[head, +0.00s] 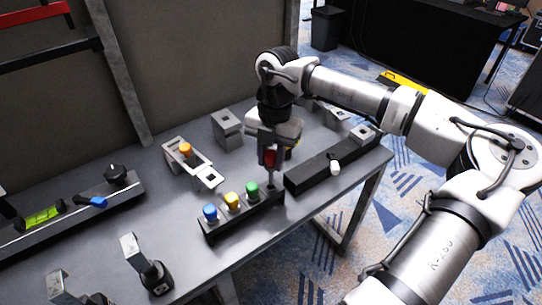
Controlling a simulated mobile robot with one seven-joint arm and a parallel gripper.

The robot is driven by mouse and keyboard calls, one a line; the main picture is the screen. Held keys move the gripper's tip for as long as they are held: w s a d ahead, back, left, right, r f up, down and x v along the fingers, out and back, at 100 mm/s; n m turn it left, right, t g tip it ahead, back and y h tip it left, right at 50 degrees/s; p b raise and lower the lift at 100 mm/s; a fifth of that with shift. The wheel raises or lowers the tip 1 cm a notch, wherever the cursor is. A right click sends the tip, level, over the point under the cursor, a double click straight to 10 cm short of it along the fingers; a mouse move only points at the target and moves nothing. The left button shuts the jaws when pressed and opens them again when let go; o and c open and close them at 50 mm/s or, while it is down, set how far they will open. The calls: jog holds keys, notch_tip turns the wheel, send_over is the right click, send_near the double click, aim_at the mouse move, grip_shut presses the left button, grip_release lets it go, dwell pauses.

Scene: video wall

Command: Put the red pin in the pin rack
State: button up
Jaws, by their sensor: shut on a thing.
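The pin rack (232,222) is a dark bar near the front edge of the grey table. It holds a blue pin (210,212), a yellow pin (232,200) and a green pin (252,189), in a row from left to right. My gripper (269,162) points down over the right end of the rack and is shut on the red pin (270,157). The red head shows between the fingers, and a thin grey stem reaches down to the rack's right end. I cannot tell whether the stem is seated in a hole.
A grey fixture with an orange knob (186,149) stands behind the rack. A long black block (330,166) with a white knob lies to the right. A black rail (70,212) with a green level lies at left. Grey clamps (150,265) stand at the front left.

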aim_at(271, 184)
jog(key=shift+f+b, duration=0.4)
dwell(0.4)
jog(key=shift+f+b, duration=0.5)
jog(key=shift+f, duration=0.3)
dwell(0.3)
jog(key=shift+f+b, duration=1.45)
jog(key=shift+b, duration=0.15)
jog(key=shift+f, duration=0.25)
jog(key=shift+f+b, duration=0.5)
jog(key=shift+b, duration=0.2)
